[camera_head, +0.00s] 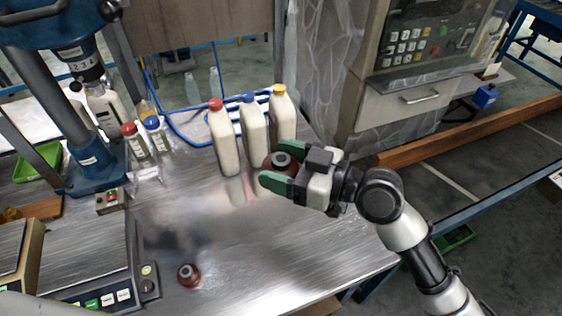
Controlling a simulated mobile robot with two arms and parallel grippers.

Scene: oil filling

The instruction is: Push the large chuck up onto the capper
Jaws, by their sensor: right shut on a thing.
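My right gripper (272,170) has green-padded fingers and is shut on a dark red-brown chuck with a grey top (281,160), which looks like the large chuck. It holds the chuck near the front of the white bottles; whether the chuck touches the table is hard to tell. The blue capper (95,172) stands at the far left. Its head (85,66) hangs well left of the gripper, with nothing of the held chuck on it. A second, smaller-looking red-brown chuck (188,275) stands on the metal table. My left gripper is out of view.
White bottles with red (223,140), blue (253,125) and yellow (283,112) caps stand behind the gripper. Small bottles (134,143) stand by the capper. A scale (85,265) is at the lower left. The middle of the table (260,245) is clear.

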